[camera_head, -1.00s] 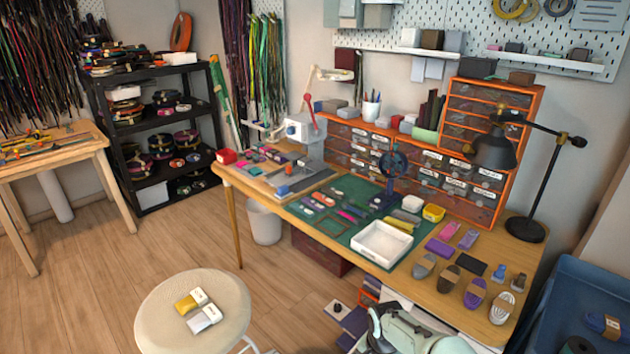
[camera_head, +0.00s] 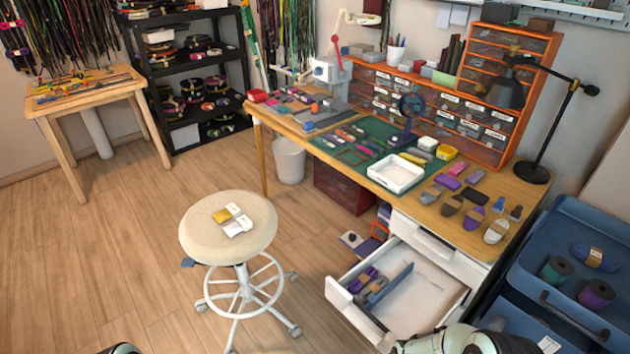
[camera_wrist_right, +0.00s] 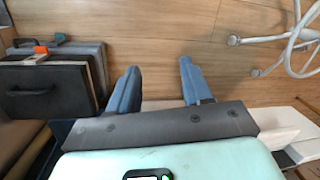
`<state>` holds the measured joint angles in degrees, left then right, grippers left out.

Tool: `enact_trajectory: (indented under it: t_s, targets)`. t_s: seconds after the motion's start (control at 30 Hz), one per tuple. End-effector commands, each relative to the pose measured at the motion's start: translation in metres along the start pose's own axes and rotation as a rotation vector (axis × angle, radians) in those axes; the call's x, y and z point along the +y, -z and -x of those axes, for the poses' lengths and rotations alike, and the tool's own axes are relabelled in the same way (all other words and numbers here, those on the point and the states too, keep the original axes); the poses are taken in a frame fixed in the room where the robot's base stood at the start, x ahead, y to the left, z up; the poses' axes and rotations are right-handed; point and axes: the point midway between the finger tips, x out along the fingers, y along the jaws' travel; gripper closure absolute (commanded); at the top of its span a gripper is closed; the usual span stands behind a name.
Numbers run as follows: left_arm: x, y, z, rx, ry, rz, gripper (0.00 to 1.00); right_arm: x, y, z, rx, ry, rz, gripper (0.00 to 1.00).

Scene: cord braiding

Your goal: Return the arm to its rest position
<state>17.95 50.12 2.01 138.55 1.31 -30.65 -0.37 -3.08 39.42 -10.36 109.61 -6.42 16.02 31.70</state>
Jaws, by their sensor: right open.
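My right arm (camera_head: 465,341) shows only as a pale green and dark piece at the bottom edge of the head view, in front of the open drawer. Its gripper is outside that view. In the right wrist view my right gripper (camera_wrist_right: 158,88) has two blue fingers spread wide apart with nothing between them, above the wooden floor. A small piece of my left arm (camera_head: 121,348) shows at the bottom left of the head view. My left gripper is not in view.
An open white drawer (camera_head: 440,283) juts from the desk (camera_head: 400,208). A round stool (camera_head: 205,245) stands left of it. A blue cart (camera_head: 535,262) is at the right. In the wrist view, a dark case (camera_wrist_right: 45,92) lies left of the fingers. Floor between stool and left table is clear.

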Motion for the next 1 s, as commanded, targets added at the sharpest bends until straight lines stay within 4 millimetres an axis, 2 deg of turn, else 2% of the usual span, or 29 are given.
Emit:
enact_trajectory:
  t_s: [0.03,0.1,0.2,0.3,0.43,0.5,0.8,1.0]
  targets:
    - [0.0,-0.001,0.0,-0.001,0.0,0.001,0.51,0.019,-0.023,-0.022,-0.016,0.018,0.021,0.51]
    - [0.0,-0.001,0.0,-0.002,0.001,0.001,0.51,0.036,-0.049,-0.043,-0.011,0.05,0.061,0.51]
    - [0.0,-0.001,0.0,-0.002,0.001,0.001,0.51,0.056,-0.083,-0.061,0.007,0.081,0.106,0.51]
    - [0.0,-0.001,0.0,-0.002,0.001,0.001,0.51,0.072,-0.113,-0.069,0.029,0.097,0.141,0.51]
    - [-0.001,-0.001,0.0,-0.002,0.001,0.001,0.51,0.091,-0.148,-0.07,0.06,0.104,0.182,0.51]
    - [0.006,-0.007,0.025,-0.021,-0.001,-0.001,0.51,0.086,-0.152,-0.045,0.053,0.106,0.195,0.51]
    - [0.027,-0.037,0.102,-0.134,0.0,-0.008,0.51,0.079,-0.189,0.03,-0.058,0.094,0.206,0.51]
    - [0.045,-0.05,0.153,-0.216,0.0,-0.015,0.51,0.07,-0.208,0.082,-0.138,0.085,0.216,0.51]
